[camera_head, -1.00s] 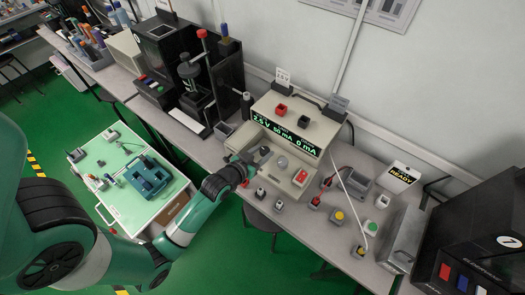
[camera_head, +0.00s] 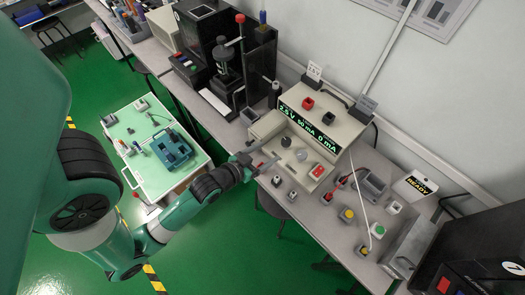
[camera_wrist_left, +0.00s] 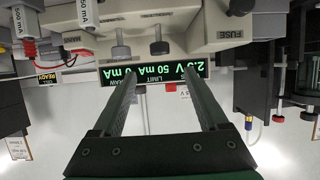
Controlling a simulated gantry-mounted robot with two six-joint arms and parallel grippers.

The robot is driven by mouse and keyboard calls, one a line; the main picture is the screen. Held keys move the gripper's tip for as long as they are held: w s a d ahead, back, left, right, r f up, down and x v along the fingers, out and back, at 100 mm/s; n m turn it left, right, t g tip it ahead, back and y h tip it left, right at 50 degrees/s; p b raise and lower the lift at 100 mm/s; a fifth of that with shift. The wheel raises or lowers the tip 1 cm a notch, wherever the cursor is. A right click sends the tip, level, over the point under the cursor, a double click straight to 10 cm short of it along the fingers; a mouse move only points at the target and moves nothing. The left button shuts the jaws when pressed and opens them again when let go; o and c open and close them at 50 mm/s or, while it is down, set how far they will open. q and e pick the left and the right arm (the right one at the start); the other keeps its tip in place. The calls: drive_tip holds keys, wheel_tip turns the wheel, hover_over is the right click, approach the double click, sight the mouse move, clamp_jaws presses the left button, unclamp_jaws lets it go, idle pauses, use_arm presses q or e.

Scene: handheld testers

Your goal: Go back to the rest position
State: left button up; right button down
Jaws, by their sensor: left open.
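My left gripper (camera_head: 262,158) is open and empty at the front left of the beige tester (camera_head: 335,136) on the bench. Its fingers point at the tester's control panel and appear apart from the dark knob (camera_head: 285,142). A grey knob (camera_head: 301,155) and a red switch (camera_head: 317,171) sit to the right on the panel. In the left wrist view the two fingers (camera_wrist_left: 165,100) stand wide apart, with the lit green display (camera_wrist_left: 155,76) beyond them and nothing between them. The display reads 2.5 V, 50 mA, 0 mA. My right gripper is out of view.
A green-topped cart (camera_head: 143,180) with a blue-green fixture (camera_head: 173,149) stands left of my arm. A stool (camera_head: 272,203) is below the bench edge. Small button boxes (camera_head: 347,215) and a READY sign (camera_head: 416,187) stand right of the tester. A black press (camera_head: 226,68) stands behind left.

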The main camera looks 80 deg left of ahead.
use_arm(q)
drive_tip(key=shift+s+d+r, duration=0.25)
drive_tip(key=shift+s+d, duration=0.05)
drive_tip(key=shift+s, duration=0.2)
